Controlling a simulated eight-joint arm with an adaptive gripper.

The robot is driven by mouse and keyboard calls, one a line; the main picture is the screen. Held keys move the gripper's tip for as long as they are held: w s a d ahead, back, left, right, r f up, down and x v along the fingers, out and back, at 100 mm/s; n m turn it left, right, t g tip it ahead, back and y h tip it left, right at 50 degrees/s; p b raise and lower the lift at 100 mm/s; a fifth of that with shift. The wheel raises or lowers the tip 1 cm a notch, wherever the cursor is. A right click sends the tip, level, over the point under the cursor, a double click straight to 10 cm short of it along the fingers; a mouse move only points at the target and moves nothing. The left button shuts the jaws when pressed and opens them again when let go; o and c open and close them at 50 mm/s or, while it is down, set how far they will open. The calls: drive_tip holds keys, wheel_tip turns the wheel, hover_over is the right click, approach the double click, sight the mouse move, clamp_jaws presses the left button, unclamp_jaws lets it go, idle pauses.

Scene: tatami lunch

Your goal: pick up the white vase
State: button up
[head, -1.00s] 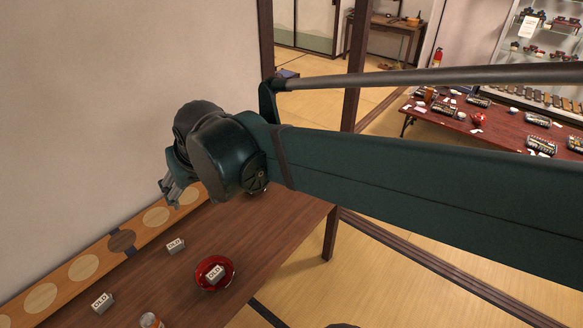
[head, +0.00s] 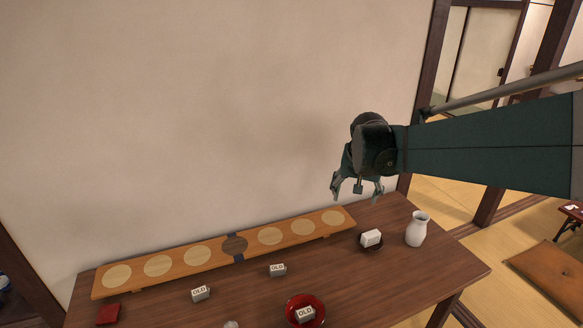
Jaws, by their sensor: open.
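The white vase (head: 416,231) stands upright near the right end of the brown wooden table (head: 440,262) in the head view. It has a narrow neck and a rounder body, and nothing covers it. My gripper (head: 357,193) is open and empty. It hangs with its fingers pointing down, to the left of the vase and higher in the picture, apart from it.
A dark dish with a white block (head: 371,238) stands just left of the vase. A long board with round discs (head: 236,246) lies along the wall. Blocks marked OLD (head: 278,270), a red bowl (head: 291,301) and a red square (head: 108,314) lie nearer the front.

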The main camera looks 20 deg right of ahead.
drive_tip(key=w+d+f+m+g+b, duration=0.1)
drive_tip(key=w+d+f+m, duration=0.1)
drive_tip(key=d+f, duration=0.5)
drive_tip(key=w+d+f+m+g+b, duration=0.1)
drive_tip(key=w+d+f+m, duration=0.1)
drive_tip(key=d, duration=0.9)
drive_tip(key=m+g+b, duration=0.2)
drive_tip(key=m, duration=0.2)
approach(422, 217)
drive_tip(key=shift+h, duration=0.3)
drive_tip(key=f, duration=0.3)
drive_tip(key=s+f, duration=0.1)
drive_tip(key=f, duration=0.1)
drive_tip(key=shift+s+a+f, duration=0.15)
drive_tip(key=shift+f, duration=0.25)
drive_tip(key=shift+x, duration=1.25)
drive_tip(key=shift+f, duration=0.1)
drive_tip(key=shift+b+x, duration=1.05)
drive_tip(key=shift+x, duration=1.5)
drive_tip(key=shift+a, duration=0.15)
